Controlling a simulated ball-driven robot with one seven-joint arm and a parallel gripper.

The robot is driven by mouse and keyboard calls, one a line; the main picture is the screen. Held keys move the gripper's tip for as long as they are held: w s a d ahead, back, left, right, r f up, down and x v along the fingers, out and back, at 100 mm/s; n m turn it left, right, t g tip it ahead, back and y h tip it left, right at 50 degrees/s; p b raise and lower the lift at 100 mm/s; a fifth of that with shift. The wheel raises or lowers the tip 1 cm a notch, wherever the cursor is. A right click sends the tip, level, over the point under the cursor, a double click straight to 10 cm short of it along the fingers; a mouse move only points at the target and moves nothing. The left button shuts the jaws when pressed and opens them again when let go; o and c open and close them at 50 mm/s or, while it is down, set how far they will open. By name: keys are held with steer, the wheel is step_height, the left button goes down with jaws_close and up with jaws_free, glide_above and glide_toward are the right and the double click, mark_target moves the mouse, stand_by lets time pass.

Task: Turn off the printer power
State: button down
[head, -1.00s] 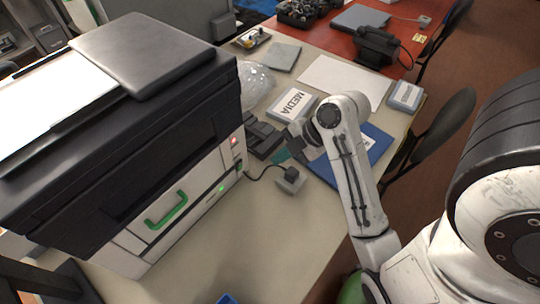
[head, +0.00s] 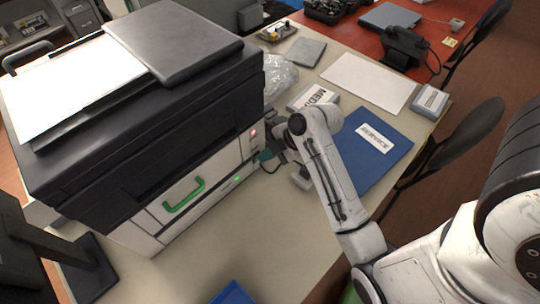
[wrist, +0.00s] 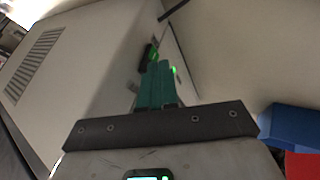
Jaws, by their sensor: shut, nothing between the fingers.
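The printer (head: 110,135) stands on the left of the table, with a black top, a pale front and a green handle (head: 183,193). A small red-lit control (head: 253,132) is at the right end of its front, and a green light (head: 237,178) glows lower down. My gripper (head: 264,156) is at that right end, close to the front; contact cannot be told. In the wrist view, its teal fingers (wrist: 157,84) are together and empty. They point at the printer's pale panel, near a small black part (wrist: 148,53) with a green glow beside it.
A clear plastic bag (head: 280,76) lies behind the gripper. The table in front of the printer is mostly clear.

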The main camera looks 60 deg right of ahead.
steer(key=shift+w+d+r, duration=0.1)
steer(key=shift+w, duration=0.25)
steer(key=shift+r+p, duration=0.85)
steer(key=shift+p, duration=0.15)
